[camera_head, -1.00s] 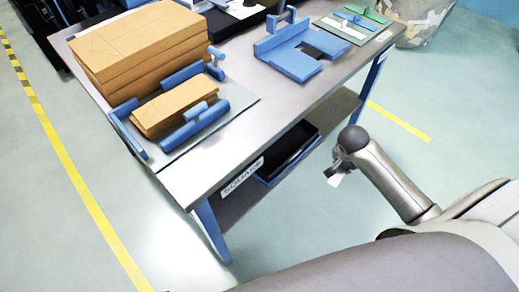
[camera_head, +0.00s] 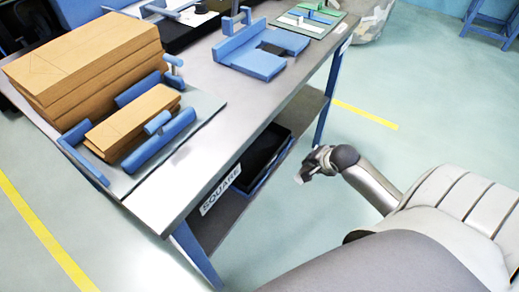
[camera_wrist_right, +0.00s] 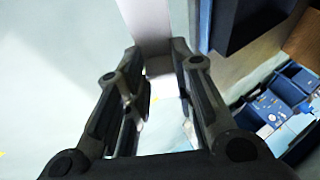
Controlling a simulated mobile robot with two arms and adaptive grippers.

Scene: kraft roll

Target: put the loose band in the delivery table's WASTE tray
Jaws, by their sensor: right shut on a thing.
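My right gripper (camera_head: 308,171) is beside the grey table, over open floor in the head view. In the right wrist view its two fingers (camera_wrist_right: 158,88) are closed on a pale flat strip (camera_wrist_right: 148,28), which looks like the loose band. The strip runs up out of the top of that view. In the head view only a small whitish bit of the band (camera_head: 300,178) shows at the fingertips. My left gripper is out of view. I cannot make out a tray marked WASTE in either view.
The table (camera_head: 190,148) carries a SQUARE label (camera_head: 221,189), stacked brown cardboard (camera_head: 85,60), a blue fixture (camera_head: 262,52) and a green board (camera_head: 315,19). A dark tray (camera_head: 282,152) sits on its lower shelf. A clear waste bag (camera_head: 372,20) stands behind.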

